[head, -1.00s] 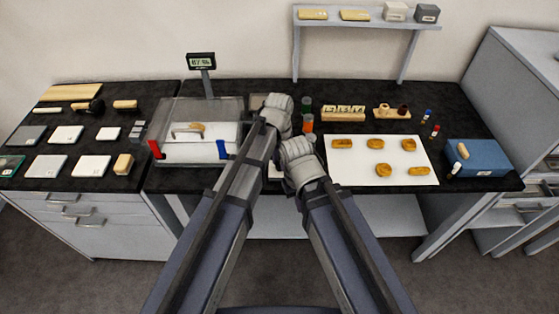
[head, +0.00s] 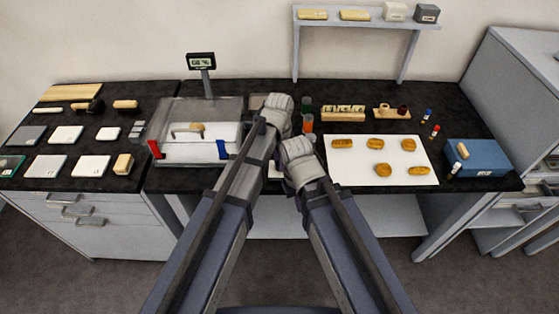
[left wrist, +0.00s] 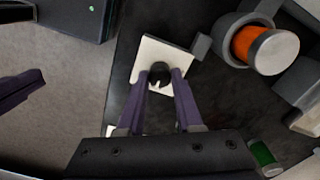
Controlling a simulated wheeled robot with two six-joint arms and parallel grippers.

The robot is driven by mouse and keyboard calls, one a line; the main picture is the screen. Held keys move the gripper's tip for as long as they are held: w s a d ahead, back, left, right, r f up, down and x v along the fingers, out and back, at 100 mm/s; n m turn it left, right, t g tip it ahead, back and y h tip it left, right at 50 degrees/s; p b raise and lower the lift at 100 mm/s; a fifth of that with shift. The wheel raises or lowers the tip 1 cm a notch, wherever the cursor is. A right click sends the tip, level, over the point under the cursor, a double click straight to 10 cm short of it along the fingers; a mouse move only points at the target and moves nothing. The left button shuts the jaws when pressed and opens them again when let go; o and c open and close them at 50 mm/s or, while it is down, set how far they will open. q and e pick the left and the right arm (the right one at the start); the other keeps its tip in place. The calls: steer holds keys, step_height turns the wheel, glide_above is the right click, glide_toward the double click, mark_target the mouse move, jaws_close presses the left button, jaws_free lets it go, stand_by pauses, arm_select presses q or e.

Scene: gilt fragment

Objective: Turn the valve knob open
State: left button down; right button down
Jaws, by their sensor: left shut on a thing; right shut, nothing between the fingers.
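The valve knob (left wrist: 159,73) is black and round, with a small white mark toward the lower edge of the picture in the left wrist view. It sits on a white square plate (left wrist: 150,50). My left gripper (left wrist: 160,79) is shut on the knob, one purple finger on each side. In the head view my left gripper (head: 276,106) is right of the clear chamber and hides the knob. My right gripper (head: 300,162) is just below and right of it, shut and empty; its fingertips are hidden.
The clear chamber (head: 170,112) has red and blue side handles and a display (head: 201,60) behind it. An orange-filled cylinder (left wrist: 262,46) stands close beside the knob plate. A white sheet (head: 350,176) with several golden pieces lies to the right, near a blue box (head: 480,155).

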arm_select(q)
steer(key=c, duration=0.6)
jaws_free()
step_height(320, 180, up, 8)
steer(key=p, duration=0.8)
steer(key=shift+f, duration=0.1)
